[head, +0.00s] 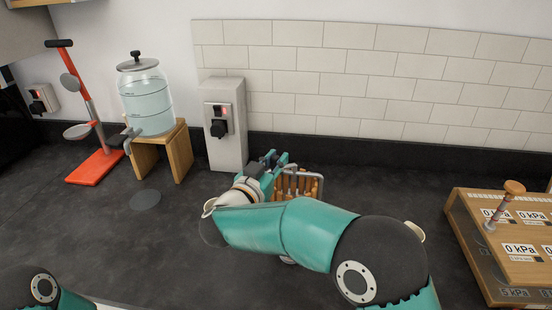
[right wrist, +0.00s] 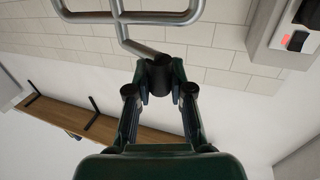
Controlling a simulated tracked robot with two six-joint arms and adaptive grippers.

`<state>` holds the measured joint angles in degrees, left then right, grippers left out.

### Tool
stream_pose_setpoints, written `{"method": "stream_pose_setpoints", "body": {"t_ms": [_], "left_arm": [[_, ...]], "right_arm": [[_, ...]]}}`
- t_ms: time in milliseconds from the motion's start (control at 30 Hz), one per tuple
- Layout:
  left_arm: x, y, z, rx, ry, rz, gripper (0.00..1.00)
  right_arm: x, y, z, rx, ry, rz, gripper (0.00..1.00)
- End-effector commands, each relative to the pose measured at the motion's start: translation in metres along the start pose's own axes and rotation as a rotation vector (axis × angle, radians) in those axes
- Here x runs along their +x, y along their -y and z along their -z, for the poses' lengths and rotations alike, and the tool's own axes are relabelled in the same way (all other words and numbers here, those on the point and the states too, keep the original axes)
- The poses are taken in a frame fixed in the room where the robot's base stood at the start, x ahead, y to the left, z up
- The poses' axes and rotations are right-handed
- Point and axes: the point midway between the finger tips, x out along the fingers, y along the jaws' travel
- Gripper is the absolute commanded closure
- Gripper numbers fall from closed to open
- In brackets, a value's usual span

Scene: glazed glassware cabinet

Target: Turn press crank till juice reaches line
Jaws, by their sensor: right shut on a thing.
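In the head view, the press (head: 312,190), with wooden slats and a grey metal bar, stands on the dark counter, largely hidden behind my right arm. My right gripper (head: 274,160) is beside its upper left. In the right wrist view, the bent grey metal crank (right wrist: 138,46) ends between the fingers of my right gripper (right wrist: 160,82). The gripper is shut on this end of the crank. The juice and its line cannot be made out. Part of my left arm shows at the bottom left of the head view, but its gripper is out of view.
A grey socket box (head: 230,150) stands close behind my right gripper. A glass water dispenser (head: 148,105) on a wooden stand (head: 178,153) and a red lever stand (head: 95,168) are to the left. A wooden gauge case (head: 468,232) is at the right. Counter at left front is clear.

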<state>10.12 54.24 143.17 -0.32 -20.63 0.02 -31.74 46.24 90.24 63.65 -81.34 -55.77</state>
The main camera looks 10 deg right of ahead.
Motion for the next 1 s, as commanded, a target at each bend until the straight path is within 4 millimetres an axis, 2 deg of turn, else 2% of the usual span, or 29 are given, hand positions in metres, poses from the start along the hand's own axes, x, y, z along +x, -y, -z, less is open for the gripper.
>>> {"method": "stream_pose_setpoints", "body": {"t_ms": [267, 300, 467, 800, 1000], "left_arm": [[0.0, 0.0, 0.0, 0.0, 0.0, 0.0, 0.53], [0.0, 0.0, 0.0, 0.0, 0.0, 0.0, 0.53], [0.0, 0.0, 0.0, 0.0, 0.0, 0.0, 0.53], [-0.001, 0.0, 0.0, 0.0, 0.0, 0.0, 0.53], [-0.001, 0.0, 0.0, 0.0, 0.0, 0.0, 0.53]], "right_arm": [[0.0, 0.0, 0.002, 0.002, -0.004, 0.002, 1.0], [0.0, 0.0, 0.002, 0.002, -0.004, 0.002, 0.78], [0.0, 0.0, 0.002, 0.002, -0.003, 0.002, 0.53], [-0.002, 0.001, 0.001, 0.001, -0.001, 0.002, 0.53], [-0.024, 0.001, 0.001, -0.001, -0.002, 0.005, 0.53]]}}
